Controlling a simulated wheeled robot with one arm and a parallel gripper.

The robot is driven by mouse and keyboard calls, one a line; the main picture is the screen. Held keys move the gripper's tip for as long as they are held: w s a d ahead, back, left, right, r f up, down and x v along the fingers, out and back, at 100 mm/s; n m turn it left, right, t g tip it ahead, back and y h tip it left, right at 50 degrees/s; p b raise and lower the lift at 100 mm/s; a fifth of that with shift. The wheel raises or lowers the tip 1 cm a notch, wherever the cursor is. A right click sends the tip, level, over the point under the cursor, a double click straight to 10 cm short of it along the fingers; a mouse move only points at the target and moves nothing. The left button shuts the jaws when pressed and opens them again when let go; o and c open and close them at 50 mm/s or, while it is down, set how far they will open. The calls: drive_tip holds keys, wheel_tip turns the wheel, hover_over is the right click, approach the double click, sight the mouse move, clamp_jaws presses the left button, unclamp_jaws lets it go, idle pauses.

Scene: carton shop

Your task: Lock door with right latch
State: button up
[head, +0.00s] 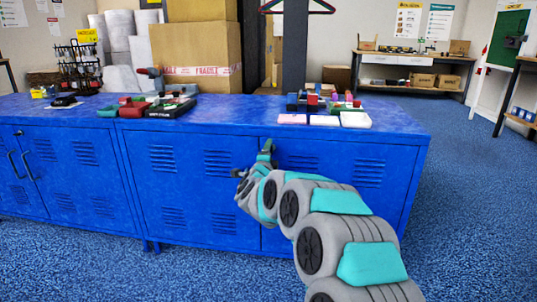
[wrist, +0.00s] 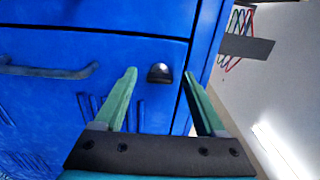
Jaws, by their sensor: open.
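The blue metal locker (head: 185,190) has two vented doors facing me, and both look shut. In the wrist view the blue door (wrist: 60,40) carries a small dark rounded latch (wrist: 160,73) and a bar handle (wrist: 50,71) to its left. My gripper (wrist: 161,76) is open, with its green fingers on either side of the latch in the picture. I cannot tell whether they touch it. In the head view my gripper (head: 266,152) is at the upper middle of the locker front, near the seam between the doors. My arm hides the latch there.
A second blue locker section (head: 65,170) with two handles adjoins on the left. The locker top (head: 235,108) holds tools, small boxes and trays (head: 355,119). A dark post (head: 293,50) rises behind it. The blue carpet (head: 470,210) to the right is clear.

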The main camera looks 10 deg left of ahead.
drive_tip(key=shift+s, duration=0.1)
drive_tip(key=s, duration=0.7)
drive_tip(key=shift+s+a, duration=0.15)
drive_tip(key=shift+s, duration=0.15)
drive_tip(key=s+d+n+g+y+p, duration=0.25)
drive_tip(key=s+n+g+y, duration=0.45)
drive_tip(key=s+n, duration=0.7)
drive_tip(key=s+d+f+n+g+h+p, duration=0.1)
drive_tip(key=s+d+g, duration=0.3)
drive_tip(key=s, duration=1)
drive_tip(key=s+d+f+n+g+h+p, duration=0.1)
drive_tip(key=s+d+f+g+h, duration=0.1)
drive_tip(key=s+d, duration=0.9)
drive_tip(key=s+d+f+n+g+h+p, duration=0.1)
drive_tip(key=s+d+g, duration=0.5)
drive_tip(key=s, duration=1.1)
drive_tip(key=shift+s+d+f+n+g+h, duration=0.35)
drive_tip(key=shift+d+f+n+h, duration=0.35)
drive_tip(key=shift+h, duration=0.5)
drive_tip(key=shift+w+d, duration=0.1)
